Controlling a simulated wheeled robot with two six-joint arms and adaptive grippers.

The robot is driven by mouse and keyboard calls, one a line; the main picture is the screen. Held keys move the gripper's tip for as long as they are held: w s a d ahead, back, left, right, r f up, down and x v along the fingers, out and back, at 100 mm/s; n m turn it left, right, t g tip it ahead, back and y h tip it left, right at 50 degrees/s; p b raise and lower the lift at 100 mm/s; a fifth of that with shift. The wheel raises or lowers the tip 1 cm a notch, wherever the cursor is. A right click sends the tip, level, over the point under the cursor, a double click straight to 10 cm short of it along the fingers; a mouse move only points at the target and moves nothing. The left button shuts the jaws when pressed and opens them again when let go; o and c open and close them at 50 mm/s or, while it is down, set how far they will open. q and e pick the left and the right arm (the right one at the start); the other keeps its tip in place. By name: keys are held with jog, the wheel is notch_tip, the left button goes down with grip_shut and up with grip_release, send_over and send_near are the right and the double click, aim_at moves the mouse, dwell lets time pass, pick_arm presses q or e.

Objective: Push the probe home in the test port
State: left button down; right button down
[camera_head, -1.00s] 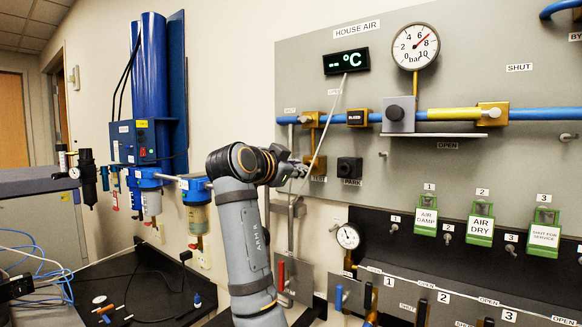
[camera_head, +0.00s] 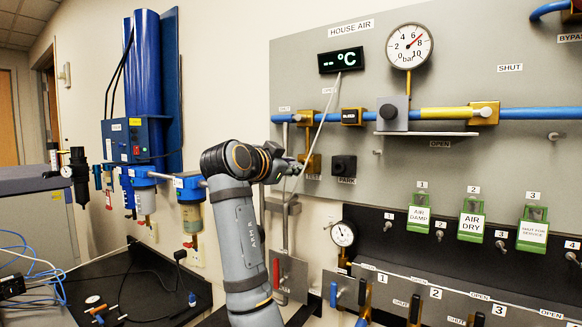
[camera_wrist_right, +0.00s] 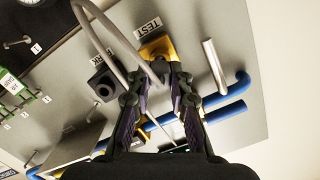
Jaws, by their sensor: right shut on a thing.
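My right gripper (camera_head: 302,166) is at the brass test port (camera_head: 313,162), low on the left of the grey panel. It is shut on the probe. The probe's body is mostly hidden between the fingers. Its pale cable (camera_head: 311,140) hangs from the °C display (camera_head: 341,61), which reads dashes. In the right wrist view, the fingertips (camera_wrist_right: 161,76) meet just in front of the yellow test port (camera_wrist_right: 158,47), and the cable (camera_wrist_right: 105,30) loops in to them from the upper left. I cannot tell how deep the probe sits. My left gripper is not in view.
The black park port (camera_head: 344,166) is just right of the test port; it also shows in the wrist view (camera_wrist_right: 103,85). A blue pipe (camera_head: 380,115) with brass valves runs above. A metal pipe (camera_head: 284,215) and a small gauge (camera_head: 343,234) are below.

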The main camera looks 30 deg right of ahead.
jog(key=shift+w+d, duration=0.1)
jog(key=shift+d, duration=0.1)
dwell(0.4)
jog(key=shift+p+x, duration=0.35)
jog(key=shift+x, duration=0.45)
jog(key=shift+d+r, duration=0.1)
jog(key=c, duration=1.1)
grip_release()
jog(key=shift+c, duration=0.2)
jog(key=shift+c, duration=0.4)
